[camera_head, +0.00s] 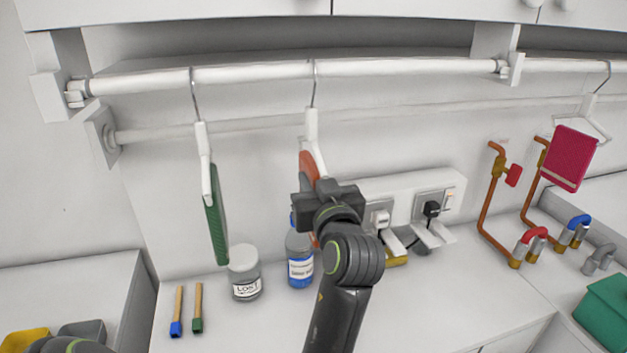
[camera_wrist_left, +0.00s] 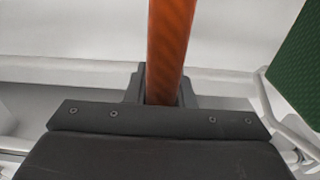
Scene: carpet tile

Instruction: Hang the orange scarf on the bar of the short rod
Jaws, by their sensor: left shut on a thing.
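The orange scarf (camera_head: 308,165) hangs from a white hanger (camera_head: 312,125), whose hook is over the front white rod (camera_head: 250,72). My left gripper (camera_head: 328,194) is in front of the scarf and hides much of it. In the left wrist view the scarf (camera_wrist_left: 171,45) runs as an orange strip between the fingers, and the gripper is shut on it. Another rod (camera_head: 560,66) continues at the right and runs out of the picture. A thinner rod (camera_head: 260,122) lies lower, behind the front one. I cannot tell which is the short rod. My right gripper is not in view.
A green scarf (camera_head: 217,215) hangs on a hanger to the left. A red cloth (camera_head: 568,158) hangs at the right. A jar (camera_head: 245,272), a blue-labelled bottle (camera_head: 299,268), two brushes and copper pipes stand around the counter. Plugs (camera_head: 432,209) sit in the wall sockets.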

